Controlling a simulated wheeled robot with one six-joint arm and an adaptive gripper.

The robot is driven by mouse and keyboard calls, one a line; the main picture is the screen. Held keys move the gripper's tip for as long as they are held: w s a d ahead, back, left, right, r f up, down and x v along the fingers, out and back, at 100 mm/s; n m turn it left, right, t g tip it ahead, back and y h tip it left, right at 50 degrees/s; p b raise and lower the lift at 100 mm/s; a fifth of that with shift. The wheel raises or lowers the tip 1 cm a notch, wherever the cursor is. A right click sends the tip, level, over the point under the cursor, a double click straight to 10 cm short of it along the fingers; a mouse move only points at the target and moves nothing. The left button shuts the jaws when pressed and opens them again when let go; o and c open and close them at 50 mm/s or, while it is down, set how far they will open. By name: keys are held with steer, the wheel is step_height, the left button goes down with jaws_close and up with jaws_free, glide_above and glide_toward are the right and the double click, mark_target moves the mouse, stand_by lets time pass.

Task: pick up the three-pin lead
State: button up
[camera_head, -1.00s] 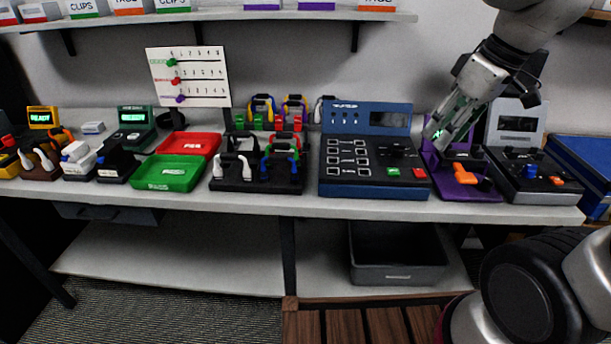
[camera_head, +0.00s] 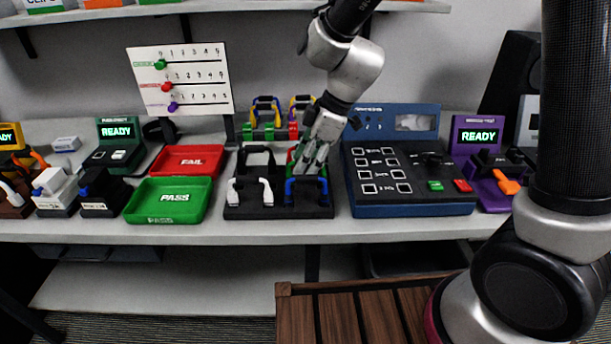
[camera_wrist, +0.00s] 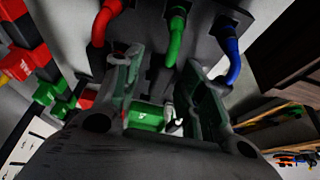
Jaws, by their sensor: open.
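A black rack (camera_head: 278,211) on the bench holds several looped leads. My gripper (camera_head: 308,162) is open, pointing down over the rack's right half and partly hiding leads there. In the wrist view, a red lead end (camera_wrist: 100,24), a green one (camera_wrist: 176,38) and a blue one (camera_wrist: 234,62) lie beyond my open fingers (camera_wrist: 165,82). Nothing is clearly held. I cannot tell which lead is three-pin.
A red FAIL tray (camera_head: 186,160) and green PASS tray (camera_head: 170,200) stand left of the rack. A blue tester (camera_head: 410,200) stands close on its right. Behind the rack stand more coloured leads (camera_head: 267,105) and a white slider board (camera_head: 180,80).

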steer(key=shift+a+f, duration=0.2)
steer(key=shift+f, duration=0.35)
jaws_close()
step_height(320, 180, up, 13)
stand_by(0.6)
steer(key=shift+d, duration=0.1)
